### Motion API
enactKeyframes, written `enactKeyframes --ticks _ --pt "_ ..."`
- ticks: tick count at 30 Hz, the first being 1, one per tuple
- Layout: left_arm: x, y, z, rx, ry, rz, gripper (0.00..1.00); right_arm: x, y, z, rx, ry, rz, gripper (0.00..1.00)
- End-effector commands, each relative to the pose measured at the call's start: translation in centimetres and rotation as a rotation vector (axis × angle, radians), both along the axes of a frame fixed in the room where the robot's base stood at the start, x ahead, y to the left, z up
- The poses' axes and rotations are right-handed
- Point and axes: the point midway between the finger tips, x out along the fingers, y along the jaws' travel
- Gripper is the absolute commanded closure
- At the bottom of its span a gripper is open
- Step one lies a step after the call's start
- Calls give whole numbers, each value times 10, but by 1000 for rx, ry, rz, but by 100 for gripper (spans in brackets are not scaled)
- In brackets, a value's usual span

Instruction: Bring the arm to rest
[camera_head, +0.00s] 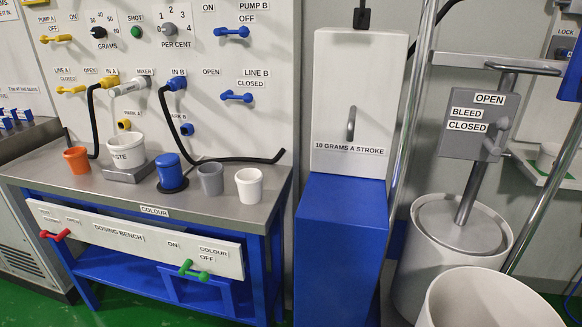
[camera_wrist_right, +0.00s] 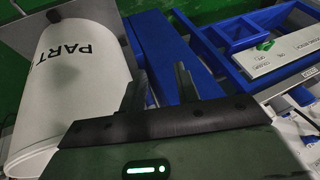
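My right gripper (camera_wrist_right: 160,90) shows in the right wrist view. Its two dark fingers stand apart with nothing between them, so it is open and empty. The blue stand (camera_wrist_right: 172,55) lies beyond the fingertips, and a large white drum lettered "PART" (camera_wrist_right: 85,90) is to their left. No contact between the fingers and anything shows. Neither gripper is in the head view, and my left gripper appears in no view.
The dosing bench (camera_head: 215,215) holds several cups and a blue pot (camera_head: 169,172). The blue stand bears a white dispenser (camera_head: 355,90) in the middle. White drums (camera_head: 450,260) (camera_head: 490,305) stand at right. Green floor is open at front left.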

Motion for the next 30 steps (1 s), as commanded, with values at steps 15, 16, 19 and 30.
enactKeyframes --ticks 15,16,19,30 --pt "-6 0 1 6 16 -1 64 -32 7 -16 -290 -49 285 68" --pt "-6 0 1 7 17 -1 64 -29 9 -18 -284 -71 285 68" --pt "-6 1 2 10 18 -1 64 -18 17 -20 -262 -152 281 68" --pt "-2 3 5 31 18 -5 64 6 50 -23 -155 -491 236 68"
